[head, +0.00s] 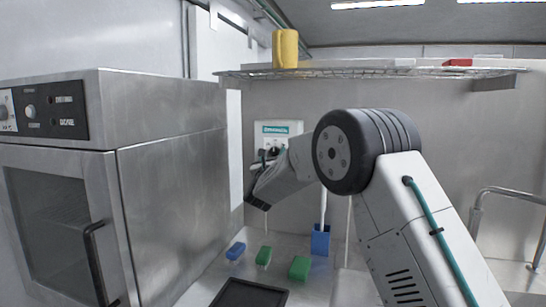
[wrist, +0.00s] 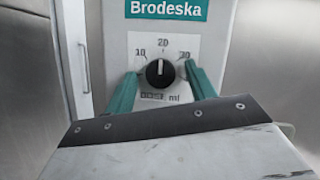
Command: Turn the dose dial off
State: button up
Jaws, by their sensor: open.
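The dose dial (wrist: 160,73) is a round black knob on a white plate marked 10, 20 and 30, with "DOSE ml" below. Its white pointer line stands upright, towards 20. The dial is on the front of a white wall unit labelled Brodeska (wrist: 166,9); the unit also shows in the head view (head: 281,128). My gripper (wrist: 160,72) is open, with one teal finger on each side of the dial. A gap shows between the knob and each finger. In the head view my arm hides part of the unit.
A steel oven-like cabinet (head: 172,180) stands at left with its own knobs.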

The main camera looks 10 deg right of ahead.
jog(key=c, duration=1)
jog(key=shift+o, duration=0.2)
jog(key=shift+n, duration=0.4)
jog(key=n+y, duration=0.1)
jog(key=n, duration=0.2)
jog(key=n+y, duration=0.2)
jog(key=n, duration=0.1)
jog(key=shift+s+d+y, duration=0.1)
jog(key=shift+d+y, duration=0.05)
jog(key=shift+y, duration=0.15)
jog(key=n+y, duration=0.1)
jog(key=n, duration=0.2)
jog(key=n+g+y, duration=0.1)
jog(key=n, duration=0.2)
jog(key=shift+d+r+n, duration=0.1)
jog(key=shift+r+n, duration=0.1)
jog(key=shift+n, duration=0.1)
jog(key=n+g, duration=0.1)
jog(key=n, duration=0.1)
jog(key=n+g+y, duration=0.1)
jog(key=n, duration=0.2)
jog(key=shift+r, duration=0.2)
jog(key=n+g, duration=0.1)
jog(key=n, duration=0.2)
jog(key=shift+n+g, duration=0.3)
